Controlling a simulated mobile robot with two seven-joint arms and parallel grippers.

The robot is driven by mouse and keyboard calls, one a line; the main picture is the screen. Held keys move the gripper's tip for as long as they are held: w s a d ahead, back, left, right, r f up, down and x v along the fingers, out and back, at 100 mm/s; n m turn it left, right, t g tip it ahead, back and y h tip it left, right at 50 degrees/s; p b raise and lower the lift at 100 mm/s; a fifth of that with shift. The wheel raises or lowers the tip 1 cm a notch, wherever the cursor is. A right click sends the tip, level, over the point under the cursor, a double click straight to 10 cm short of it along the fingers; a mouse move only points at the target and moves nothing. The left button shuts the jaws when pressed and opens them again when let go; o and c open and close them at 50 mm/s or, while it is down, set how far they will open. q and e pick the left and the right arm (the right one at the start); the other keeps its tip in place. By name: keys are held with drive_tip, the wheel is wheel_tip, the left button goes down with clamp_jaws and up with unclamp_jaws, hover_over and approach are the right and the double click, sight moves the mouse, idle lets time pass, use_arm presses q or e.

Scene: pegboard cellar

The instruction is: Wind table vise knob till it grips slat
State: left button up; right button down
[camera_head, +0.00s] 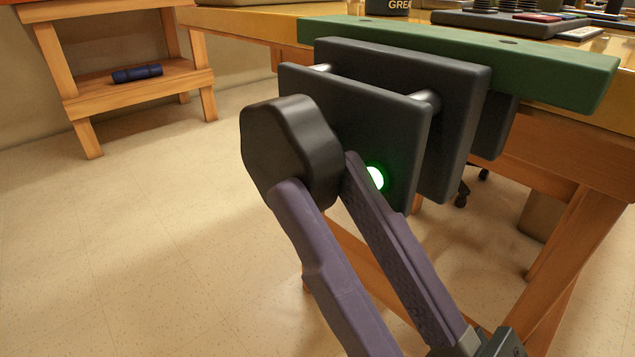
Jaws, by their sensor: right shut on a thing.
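The table vise shows a dark front plate (392,135) with a lit green lamp, joined by metal rods to a second dark plate (460,110) behind it. A gap shows between these plates. The black faceted knob (285,140) stands out from the front plate. My right gripper (320,178) is shut on the knob, its purple fingers coming up from below. A long green board (550,70), seemingly the slat, lies along the table's edge behind the second plate. I cannot tell whether the plate presses on it. My left gripper is not in view.
The wooden table (240,22) carries dark items at the back, including a dark tray (505,22). Its legs stand at the right. A low wooden stand (130,85) with a blue roll (137,73) is at the far left. The floor between is clear.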

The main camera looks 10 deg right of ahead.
drive_tip(key=shift+r, duration=0.1)
idle(0.4)
drive_tip(key=c, duration=1)
unclamp_jaws()
drive_tip(key=shift+a, duration=0.1)
drive_tip(key=shift+o, duration=0.2)
